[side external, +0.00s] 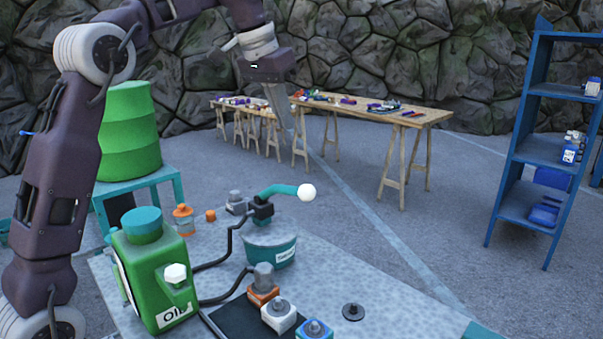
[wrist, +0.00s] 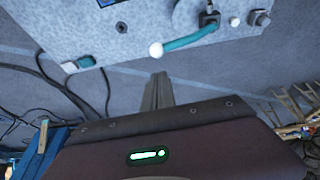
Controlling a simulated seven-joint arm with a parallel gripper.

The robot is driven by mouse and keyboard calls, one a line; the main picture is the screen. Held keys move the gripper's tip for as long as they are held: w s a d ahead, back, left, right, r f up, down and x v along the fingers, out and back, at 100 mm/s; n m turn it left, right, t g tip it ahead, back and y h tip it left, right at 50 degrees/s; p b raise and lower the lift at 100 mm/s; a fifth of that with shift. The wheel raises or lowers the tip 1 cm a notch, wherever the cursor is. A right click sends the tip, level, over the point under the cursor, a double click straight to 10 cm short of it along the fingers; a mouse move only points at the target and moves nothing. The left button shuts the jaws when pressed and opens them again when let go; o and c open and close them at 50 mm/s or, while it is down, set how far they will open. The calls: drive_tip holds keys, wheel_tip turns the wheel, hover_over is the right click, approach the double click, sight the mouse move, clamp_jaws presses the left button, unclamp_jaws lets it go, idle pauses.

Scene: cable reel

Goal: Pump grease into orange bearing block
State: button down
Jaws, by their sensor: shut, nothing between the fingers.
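The orange bearing block (side external: 263,294) sits on the table at the front, with a grey cylindrical fitting (side external: 263,274) on top. A teal grease pump bucket (side external: 272,250) stands behind it. The pump's teal lever (side external: 280,190) sticks out to the right and ends in a white ball (side external: 307,192). The lever (wrist: 190,40) and ball (wrist: 156,50) also show in the wrist view. My gripper (side external: 286,122) is shut and empty, pointing down in the air above the lever. In the wrist view its fingers (wrist: 158,88) appear just below the ball, apart from it.
A green oil can (side external: 165,275) stands at the left front, with black hoses (side external: 228,292) beside it. White (side external: 279,317) and blue (side external: 314,330) blocks stand near the orange one. A black disc (side external: 353,312) lies at right.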

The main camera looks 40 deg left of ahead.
sight(307, 186)
drive_tip(key=x, duration=0.9)
drive_tip(key=s+x, duration=0.1)
drive_tip(key=x, duration=0.4)
drive_tip(key=shift+d+f, duration=0.1)
drive_tip(key=shift+d, duration=0.1)
drive_tip(key=shift+d+f, duration=0.35)
drive_tip(key=d+f+m+y, duration=0.1)
drive_tip(key=d+f+y, duration=0.2)
drive_tip(key=f+y, duration=0.5)
drive_tip(key=shift+d+f+m, duration=0.25)
drive_tip(key=shift+f+m, duration=0.15)
drive_tip(key=shift+f, duration=2.75)
drive_tip(key=shift+s+f, duration=0.1)
